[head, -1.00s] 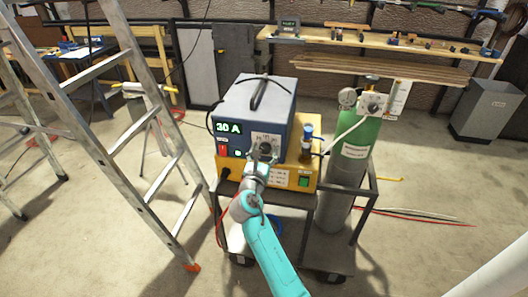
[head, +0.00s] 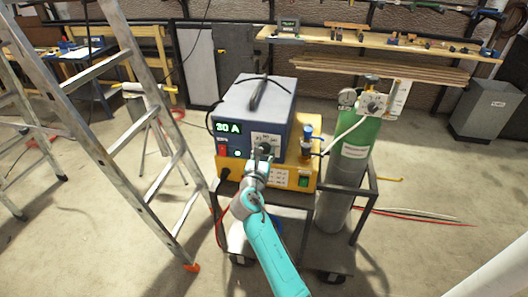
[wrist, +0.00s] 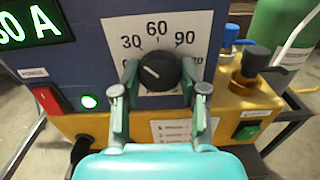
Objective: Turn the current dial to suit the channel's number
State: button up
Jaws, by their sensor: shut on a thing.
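The current dial (wrist: 158,71) is a black round knob on a white scale plate (wrist: 186,22) with 30, 60 and 90 readable; its white mark points up and left, toward the 30 side. My gripper (wrist: 160,90) is shut on the dial, one finger on each side; it also shows in the head view (head: 262,156). The fingers hide the lower ends of the scale. The green display (head: 228,128) reads 30 A. A white notice (wrist: 184,130) with several numbered lines sits on the yellow panel below; its text is too small to read and partly hidden.
The blue-grey welder (head: 255,100) stands on a cart with a red switch (wrist: 48,100) and green button (wrist: 248,132). A blue-topped knob (head: 308,130) and a green gas cylinder (head: 352,150) stand right. A stepladder (head: 150,120) stands close on the left.

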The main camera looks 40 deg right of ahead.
jog(key=shift+m, duration=8.6)
jog(key=o, duration=1.1)
